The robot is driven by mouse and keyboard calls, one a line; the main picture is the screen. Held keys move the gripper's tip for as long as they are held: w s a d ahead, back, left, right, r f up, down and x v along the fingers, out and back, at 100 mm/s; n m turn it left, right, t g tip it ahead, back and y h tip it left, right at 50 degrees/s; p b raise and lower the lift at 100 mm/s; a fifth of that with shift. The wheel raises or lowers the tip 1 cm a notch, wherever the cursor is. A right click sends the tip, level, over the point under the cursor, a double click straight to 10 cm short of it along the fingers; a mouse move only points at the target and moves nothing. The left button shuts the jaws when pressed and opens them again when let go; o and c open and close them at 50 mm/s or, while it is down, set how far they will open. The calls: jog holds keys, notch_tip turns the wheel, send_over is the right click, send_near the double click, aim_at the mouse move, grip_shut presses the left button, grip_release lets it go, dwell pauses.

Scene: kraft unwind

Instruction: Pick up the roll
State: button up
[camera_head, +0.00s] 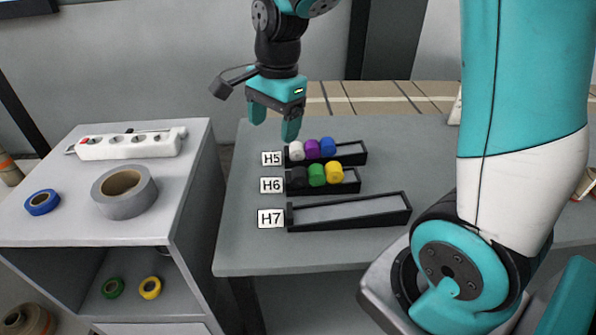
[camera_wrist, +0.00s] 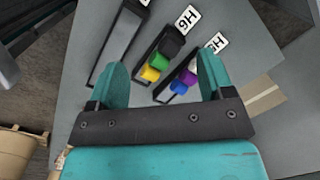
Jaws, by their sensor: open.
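My gripper (camera_head: 274,120) is open and empty, hanging above the grey table at the left of rack H5. Its two teal fingers also show in the wrist view (camera_wrist: 160,62), apart, with the racks below them. Rack H5 (camera_head: 352,158) holds a white roll (camera_head: 296,150), a purple roll (camera_head: 312,149) and a blue roll (camera_head: 327,147). Rack H6 (camera_head: 350,187) holds a black roll (camera_head: 299,177), a green roll (camera_head: 317,175) and a yellow roll (camera_head: 334,172). The white roll is partly hidden in the wrist view.
Rack H7 (camera_head: 350,212) is empty. On the left cabinet (camera_head: 180,205) are a grey tape roll (camera_head: 143,198), a blue tape roll (camera_head: 42,202) and a power strip (camera_head: 130,146). Green (camera_head: 113,288) and yellow tape (camera_head: 150,288) lie on its shelf.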

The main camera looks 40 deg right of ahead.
jog(key=w+d+f+m+h, duration=0.1)
jog(key=w+d+f+m, duration=0.1)
jog(key=w+d+m, duration=0.5)
jog(key=m+p, duration=0.2)
jog(key=p, duration=0.1)
send_over(300, 171)
jog(key=shift+g, duration=0.3)
jog(key=f, duration=1.2)
jog(key=shift+w+a, duration=0.35)
jog(key=shift+a, duration=0.05)
jog(key=f, duration=0.1)
jog(key=f+p, duration=0.1)
jog(key=f, duration=0.2)
jog(key=shift+s+d+f, duration=0.3)
jog(key=shift+s+d, duration=0.05)
jog(key=shift+s, duration=0.05)
jog(key=shift+f, duration=0.5)
jog(key=c, duration=1)
